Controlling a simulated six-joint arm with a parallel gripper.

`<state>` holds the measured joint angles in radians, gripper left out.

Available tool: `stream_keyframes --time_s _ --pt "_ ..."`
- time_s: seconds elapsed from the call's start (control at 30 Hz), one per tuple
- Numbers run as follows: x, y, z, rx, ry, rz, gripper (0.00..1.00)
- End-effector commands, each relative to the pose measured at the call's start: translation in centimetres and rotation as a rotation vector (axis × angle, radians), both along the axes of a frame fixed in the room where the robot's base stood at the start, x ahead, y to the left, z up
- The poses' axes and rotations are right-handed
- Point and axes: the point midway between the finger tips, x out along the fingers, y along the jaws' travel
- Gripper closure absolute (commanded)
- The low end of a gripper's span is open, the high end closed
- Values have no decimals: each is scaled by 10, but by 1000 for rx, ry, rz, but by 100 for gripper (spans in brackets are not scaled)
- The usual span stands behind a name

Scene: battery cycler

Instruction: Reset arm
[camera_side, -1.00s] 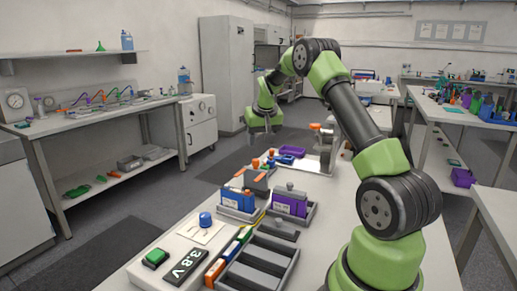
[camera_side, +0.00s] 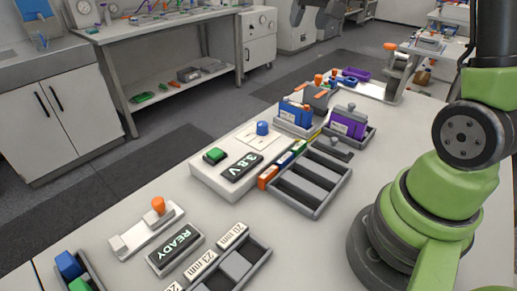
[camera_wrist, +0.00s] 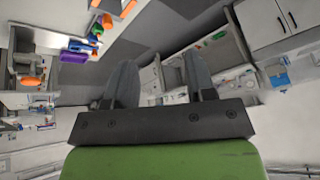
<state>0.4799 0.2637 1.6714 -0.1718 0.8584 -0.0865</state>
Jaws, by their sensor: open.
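My gripper (camera_wrist: 160,62) shows in the wrist view with its two dark fingers spread wide apart. Nothing is between them. The fingers point toward the room, with the bench, floor and cabinets beyond appearing at an odd angle. In the side view, my arm's green base stands at the right on the white bench, and a dark link rises out of the top of the picture.
The bench holds a white unit reading 3.8 V (camera_side: 240,166), a grey slotted tray (camera_side: 318,205), blue (camera_side: 295,112) and purple (camera_side: 347,124) holders, a READY display (camera_side: 175,249) and an orange-knobbed fixture (camera_side: 145,232). Bare bench top lies between the tray and my base.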

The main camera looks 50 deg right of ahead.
Motion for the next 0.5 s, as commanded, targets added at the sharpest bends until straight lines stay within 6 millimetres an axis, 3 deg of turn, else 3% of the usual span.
stream_keyframes --time_s 0.03,0.2,0.33,0.5 --pt "-10 26 14 7 -25 35 50" --pt "-57 97 38 54 -90 135 50" --pt "-102 140 40 98 -132 215 50" --pt "-152 175 30 152 -171 298 50"
